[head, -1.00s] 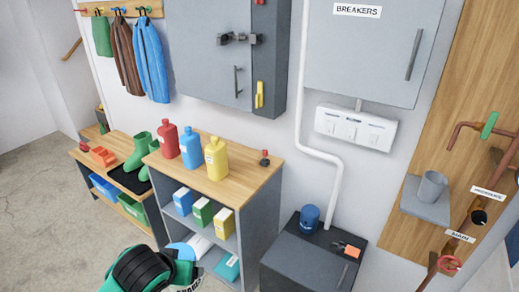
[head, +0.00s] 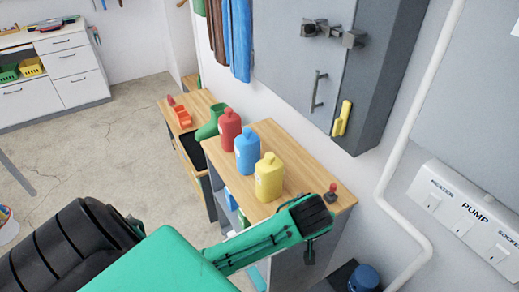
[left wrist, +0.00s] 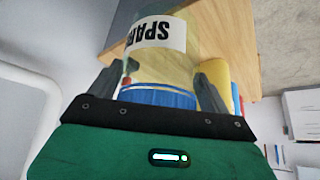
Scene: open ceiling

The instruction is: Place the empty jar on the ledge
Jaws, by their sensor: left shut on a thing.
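A clear jar (left wrist: 165,65) with a white label, reading upside down "SPAR" and cut off, shows in the left wrist view. It has a blue band or lid (left wrist: 157,97) at the end nearer my palm. The shelf's wood shows through the jar, and I see no contents. My left gripper (left wrist: 161,78) is shut on the jar, a finger on each side. In the head view my left gripper (head: 309,252) is by the right front of the wooden-topped shelf; the jar is hidden there. No wall ledge is in view now. My right gripper is not in view.
Red (head: 229,130), blue (head: 248,152) and yellow (head: 269,178) bottles stand on the shelf top (head: 300,168), with a small red-knobbed item (head: 332,193) at its right end. A grey wall cabinet (head: 375,75), white pipe (head: 403,130) and switch panel (head: 465,210) are to the right.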

